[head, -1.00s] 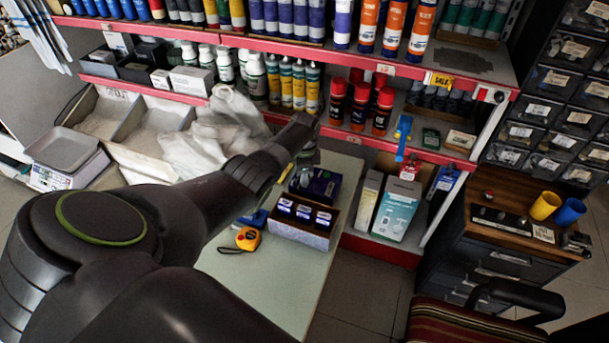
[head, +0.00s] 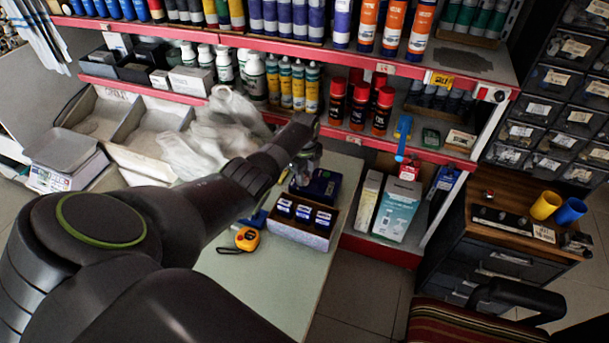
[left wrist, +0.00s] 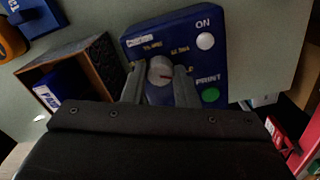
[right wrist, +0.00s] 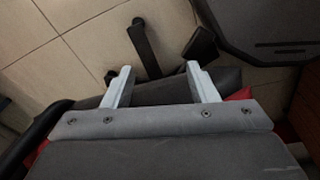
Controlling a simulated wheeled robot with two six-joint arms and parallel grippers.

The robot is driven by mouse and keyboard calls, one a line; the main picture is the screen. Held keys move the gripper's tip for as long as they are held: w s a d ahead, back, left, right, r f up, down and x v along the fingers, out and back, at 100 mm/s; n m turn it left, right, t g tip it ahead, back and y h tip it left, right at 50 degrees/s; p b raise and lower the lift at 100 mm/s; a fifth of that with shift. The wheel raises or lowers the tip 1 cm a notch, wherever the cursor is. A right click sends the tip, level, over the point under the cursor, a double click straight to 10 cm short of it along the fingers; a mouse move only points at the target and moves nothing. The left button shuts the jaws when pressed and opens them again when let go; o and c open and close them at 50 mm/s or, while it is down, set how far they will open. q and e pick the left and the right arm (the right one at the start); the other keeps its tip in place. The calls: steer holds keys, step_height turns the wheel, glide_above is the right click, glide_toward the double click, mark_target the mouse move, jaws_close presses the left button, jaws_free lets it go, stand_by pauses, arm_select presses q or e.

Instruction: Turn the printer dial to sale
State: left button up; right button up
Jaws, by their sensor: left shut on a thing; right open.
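The printer (left wrist: 190,40) is a dark blue box with a white ON button (left wrist: 205,41) and a green PRINT button (left wrist: 210,95). It also shows in the head view (head: 322,187), partly behind my left gripper. My left gripper (left wrist: 160,85) is shut on the dial, one finger on each side. The labels round the dial are partly hidden and too small to read surely. My right gripper (right wrist: 158,80) is open and empty above the floor.
A box of blue-and-white packs (head: 300,236) stands right beside the printer on the counter (head: 270,285). An orange tape measure (head: 247,239) lies near it. Red spray cans (head: 359,105) stand on the shelf behind. The counter's front is clear.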

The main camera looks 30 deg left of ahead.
stand_by(0.4)
arm_select(q)
steer(key=o, duration=1)
steer(key=shift+r, duration=0.1)
steer(key=shift+r, duration=0.25)
step_height(320, 180, up, 17)
steer(key=shift+f, duration=0.15)
